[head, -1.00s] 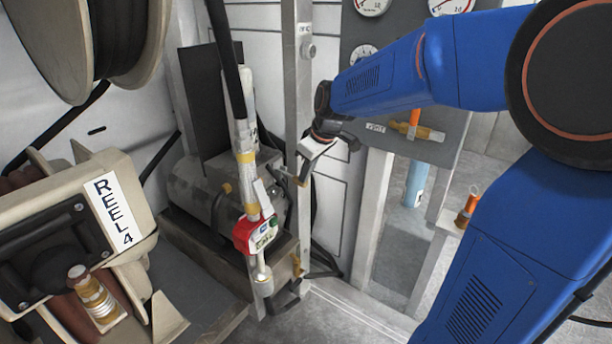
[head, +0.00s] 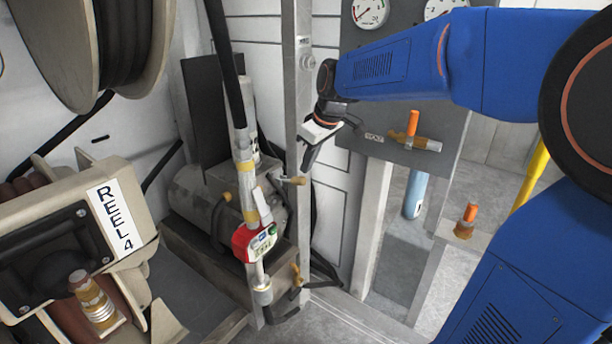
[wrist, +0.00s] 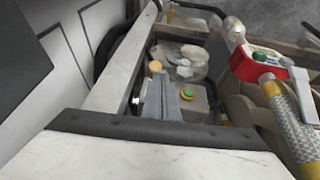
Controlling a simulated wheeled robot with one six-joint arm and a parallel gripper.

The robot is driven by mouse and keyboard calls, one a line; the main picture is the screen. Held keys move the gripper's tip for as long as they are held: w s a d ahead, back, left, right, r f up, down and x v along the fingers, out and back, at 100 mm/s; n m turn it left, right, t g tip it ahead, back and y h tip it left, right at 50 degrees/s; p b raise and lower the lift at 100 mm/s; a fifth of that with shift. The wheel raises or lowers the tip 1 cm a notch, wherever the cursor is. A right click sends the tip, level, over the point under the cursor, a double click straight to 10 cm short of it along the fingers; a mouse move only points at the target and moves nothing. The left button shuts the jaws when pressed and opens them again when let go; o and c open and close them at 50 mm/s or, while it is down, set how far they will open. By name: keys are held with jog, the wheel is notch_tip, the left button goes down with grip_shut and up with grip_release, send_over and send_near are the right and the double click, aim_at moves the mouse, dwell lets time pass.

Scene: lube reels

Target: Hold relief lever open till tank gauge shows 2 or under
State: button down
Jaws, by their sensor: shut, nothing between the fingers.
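My gripper (head: 310,158) is shut and empty, pointing down beside the grey metal post. Two round gauges, left (head: 369,10) and right (head: 445,8), are cut by the top edge. I cannot tell which is the tank gauge, and their readings are too small to be sure of.
A brass fitting (head: 292,181) sticks out near the post, just below my gripper. A red-and-white meter handle (head: 255,242) hangs on a hose. A second orange-topped valve (head: 466,220) stands lower right. Reel 4 (head: 60,240) is at the left.

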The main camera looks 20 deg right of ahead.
jog(key=v, duration=0.7)
jog(key=shift+s+d+f, duration=0.2)
jog(key=shift+s+d, duration=0.05)
jog(key=shift+s, duration=0.05)
jog(key=s+d+f+m+h, duration=0.1)
jog(key=s+f+m, duration=0.2)
jog(key=s+f, duration=0.4)
jog(key=s+d+f+m+h, duration=0.1)
jog(key=s+f+m, duration=0.3)
jog(key=s, duration=1.6)
notch_tip(320, 180, down, 3)
jog(key=shift+s+d+f+t, duration=0.15)
jog(key=shift+s+d+t, duration=0.1)
jog(key=shift+d+t, duration=0.1)
